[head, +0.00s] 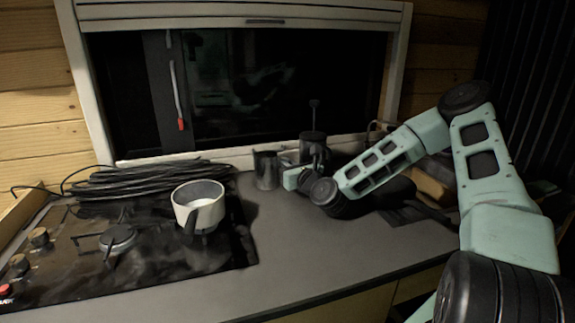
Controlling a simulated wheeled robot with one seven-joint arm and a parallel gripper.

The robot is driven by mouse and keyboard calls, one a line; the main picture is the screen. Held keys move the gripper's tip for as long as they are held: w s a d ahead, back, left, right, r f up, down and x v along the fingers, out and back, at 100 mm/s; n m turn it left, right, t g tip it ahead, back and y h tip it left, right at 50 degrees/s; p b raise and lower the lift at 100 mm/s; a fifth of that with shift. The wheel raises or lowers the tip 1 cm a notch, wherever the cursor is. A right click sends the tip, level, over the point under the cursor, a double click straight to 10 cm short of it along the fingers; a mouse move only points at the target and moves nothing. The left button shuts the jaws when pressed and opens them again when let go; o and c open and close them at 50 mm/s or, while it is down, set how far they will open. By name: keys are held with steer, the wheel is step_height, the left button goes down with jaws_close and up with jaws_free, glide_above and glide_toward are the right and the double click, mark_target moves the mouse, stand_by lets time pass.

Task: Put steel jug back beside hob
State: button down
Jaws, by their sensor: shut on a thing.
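The steel jug (266,172) is a small dark metal jug, upright on or just above the grey worktop, to the right of the hob (150,257). My gripper (285,178) reaches in from the right and is shut on the jug at its right side. The fingertips are small and dark here, so the exact hold is hard to see. I cannot tell whether the jug's base touches the worktop.
A white saucepan (199,205) stands on the hob's right side. Coiled black cable (150,179) lies behind the hob. A dark lidded pot with a plunger (313,142) stands behind my gripper. The worktop (290,245) in front is clear.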

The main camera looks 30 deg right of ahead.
steer(key=shift+f, duration=0.1)
steer(key=c, duration=1.6)
jaws_free()
steer(key=shift+o, duration=0.2)
steer(key=shift+s, duration=0.15)
steer(key=s, duration=0.8)
steer(key=s+a+b, duration=0.1)
steer(key=s, duration=0.2)
steer(key=shift+s, duration=0.4)
